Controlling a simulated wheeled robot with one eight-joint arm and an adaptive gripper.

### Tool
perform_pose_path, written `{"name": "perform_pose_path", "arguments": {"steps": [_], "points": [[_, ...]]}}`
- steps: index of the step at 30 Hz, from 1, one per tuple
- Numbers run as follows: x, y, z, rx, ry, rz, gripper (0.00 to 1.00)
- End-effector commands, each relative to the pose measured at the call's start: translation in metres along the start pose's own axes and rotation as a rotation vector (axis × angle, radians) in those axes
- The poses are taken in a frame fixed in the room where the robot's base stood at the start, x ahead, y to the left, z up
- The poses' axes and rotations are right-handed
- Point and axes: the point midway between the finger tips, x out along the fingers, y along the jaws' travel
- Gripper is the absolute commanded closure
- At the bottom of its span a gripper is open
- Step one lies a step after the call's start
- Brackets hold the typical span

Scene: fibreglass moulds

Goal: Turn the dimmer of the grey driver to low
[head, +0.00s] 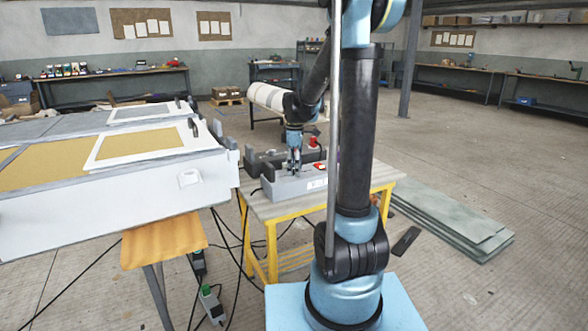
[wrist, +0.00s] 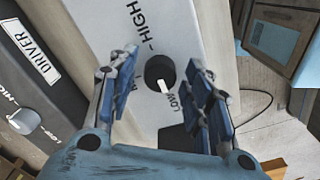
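The pale grey driver (head: 290,187) lies on a small yellow-legged table, and its face fills the middle of the wrist view (wrist: 105,25). Its dimmer (wrist: 157,70) is a round black knob with a white pointer, which slants down the picture toward the LOW mark. HIGH is printed above the knob; another label is partly hidden by the left finger. My gripper (wrist: 163,92) points down over the driver, its blue fingers apart on either side of the knob. I see gaps between the fingers and the knob. My gripper also shows in the head view (head: 295,168).
A darker driver (wrist: 45,95) with a light knob (wrist: 24,121) lies beside the grey one. The small table (head: 355,180) has bare top to the right. A large white mould (head: 110,195) stands left. Cables hang to the floor, and flat sheets (head: 450,220) lie at right.

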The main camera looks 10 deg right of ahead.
Motion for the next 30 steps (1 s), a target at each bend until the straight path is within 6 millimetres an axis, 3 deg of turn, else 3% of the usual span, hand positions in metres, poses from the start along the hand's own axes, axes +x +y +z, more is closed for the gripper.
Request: {"name": "perform_pose_path", "arguments": {"steps": [14, 30], "points": [[-0.011, 0.0, 0.0, 0.001, 0.0, 0.0, 0.51], [-0.094, 0.0, 0.0, 0.0, 0.0, -0.001, 0.51]]}}
